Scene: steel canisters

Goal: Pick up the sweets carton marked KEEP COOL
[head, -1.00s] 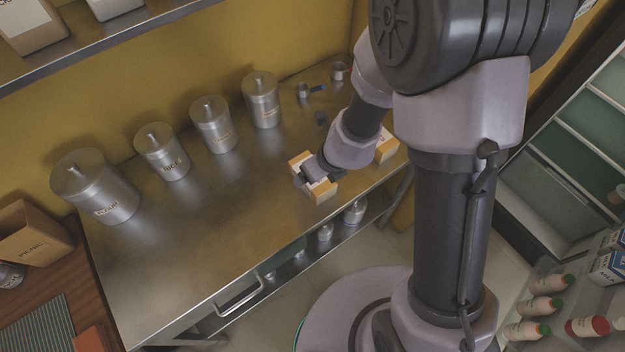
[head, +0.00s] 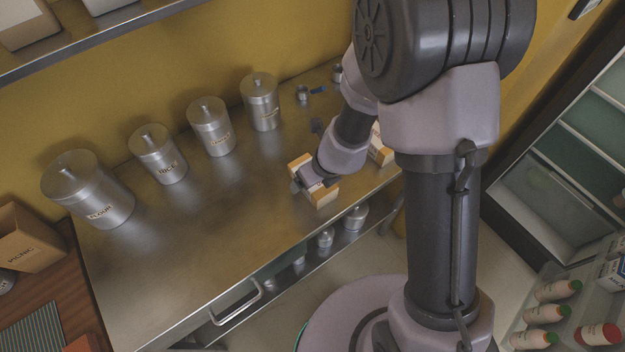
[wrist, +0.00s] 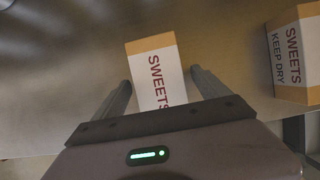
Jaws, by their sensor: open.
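A white and orange sweets carton (wrist: 155,75) lies between the fingers of my gripper (wrist: 161,84) in the wrist view. It reads SWEETS; any second line is hidden behind the gripper body. My gripper is open, with one finger on each side of the carton and a gap showing on both sides. In the head view this carton (head: 326,196) is on the steel counter, partly covered by my gripper (head: 311,180). A second sweets carton (wrist: 295,55) at the right reads KEEP DRY; it also shows in the head view (head: 380,152), partly behind my arm.
Steel canisters, including flour (head: 88,190) and rice (head: 158,155), stand along the back of the counter (head: 190,250). Small metal cups (head: 303,94) lie near the wall. The counter's front edge is close to the cartons. The counter's left front is clear.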

